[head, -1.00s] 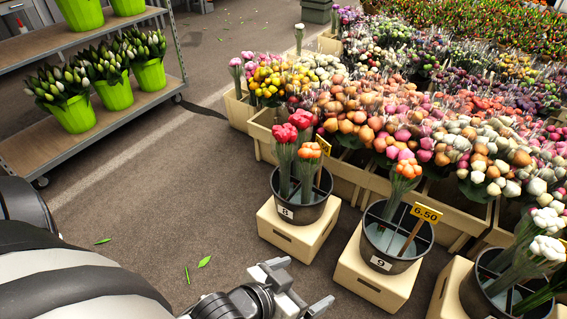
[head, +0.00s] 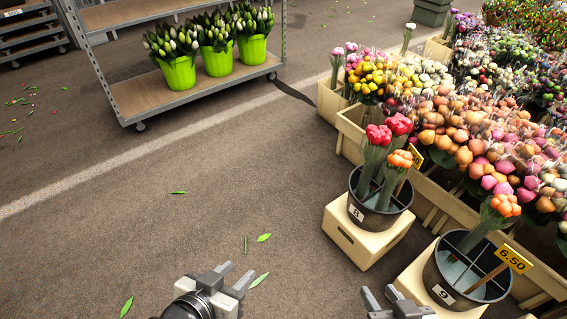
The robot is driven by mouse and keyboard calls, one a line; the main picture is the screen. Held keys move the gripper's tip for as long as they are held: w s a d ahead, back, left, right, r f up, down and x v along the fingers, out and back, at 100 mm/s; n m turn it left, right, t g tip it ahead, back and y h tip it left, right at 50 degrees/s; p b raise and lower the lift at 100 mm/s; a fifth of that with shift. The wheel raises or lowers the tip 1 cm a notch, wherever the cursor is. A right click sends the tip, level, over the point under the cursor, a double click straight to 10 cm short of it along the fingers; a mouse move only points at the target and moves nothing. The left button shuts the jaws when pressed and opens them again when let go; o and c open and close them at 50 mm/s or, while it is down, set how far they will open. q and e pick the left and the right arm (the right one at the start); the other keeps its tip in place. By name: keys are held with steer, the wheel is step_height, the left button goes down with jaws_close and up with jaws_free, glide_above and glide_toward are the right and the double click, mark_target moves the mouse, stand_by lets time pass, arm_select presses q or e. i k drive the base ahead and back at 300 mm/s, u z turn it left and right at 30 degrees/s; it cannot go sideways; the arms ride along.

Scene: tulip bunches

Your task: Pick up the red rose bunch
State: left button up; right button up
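Two red flower bunches (head: 388,131) stand upright in the black bucket labelled 8 (head: 379,222), beside an orange bunch (head: 400,159). Their green stems go down into the bucket's compartments. The bucket sits on a pale wooden crate (head: 350,238). My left gripper (head: 238,271) is low in the picture, left of the crate, open and empty. My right gripper (head: 378,290) is at the bottom edge, below the crate in the picture, open and empty. Both are apart from the flowers.
Bucket 9 (head: 443,284) with an orange bunch (head: 503,205) and a 6.50 sign (head: 514,258) stands at the right. Wooden flower boxes (head: 350,127) are behind. A cart (head: 196,88) with green pots is at the back left. The floor on the left is open, with scattered leaves.

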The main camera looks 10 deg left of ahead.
mark_target(376, 144)
steer(key=u, duration=0.95)
steer(key=i, duration=3.45)
steer(key=z, duration=3.2)
